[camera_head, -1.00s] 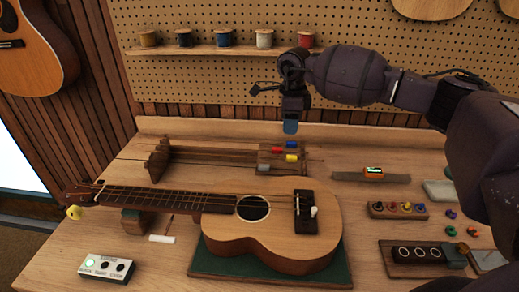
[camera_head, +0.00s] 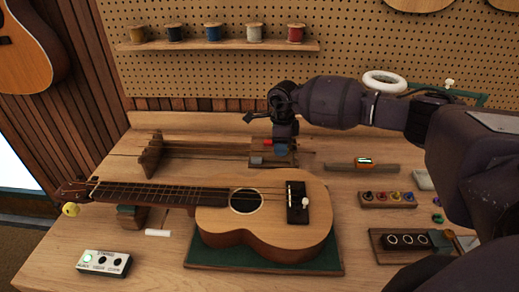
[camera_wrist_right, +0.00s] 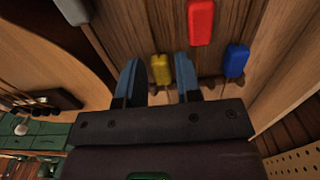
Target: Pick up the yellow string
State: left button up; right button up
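The yellow string's tag (camera_wrist_right: 160,70) lies between the two blue fingertips in the right wrist view. It is hidden behind my gripper in the head view. My right gripper (camera_wrist_right: 158,78) is open, its fingers on either side of the yellow tag with gaps visible. In the head view my right gripper (camera_head: 285,145) is low over the wooden string rack (camera_head: 200,148). A red tag (camera_wrist_right: 201,22) and a blue tag (camera_wrist_right: 236,60) lie beside the yellow one. A grey tag (camera_head: 257,160) is at the rack's front. My left gripper is not in view.
A ukulele (camera_head: 270,210) rests on a green mat (camera_head: 265,259) in front of the rack. A tuner (camera_head: 363,161), a peg tray (camera_head: 388,200) and a pedal (camera_head: 103,263) are on the bench. A shelf of spools (camera_head: 215,46) is behind.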

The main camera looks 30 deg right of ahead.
jog(key=shift+f, duration=0.3)
grip_shut()
jog(key=shift+r, duration=0.1)
notch_tip(320, 180, up, 25)
jog(key=p, duration=0.1)
jog(key=shift+p, duration=0.3)
dwell(0.8)
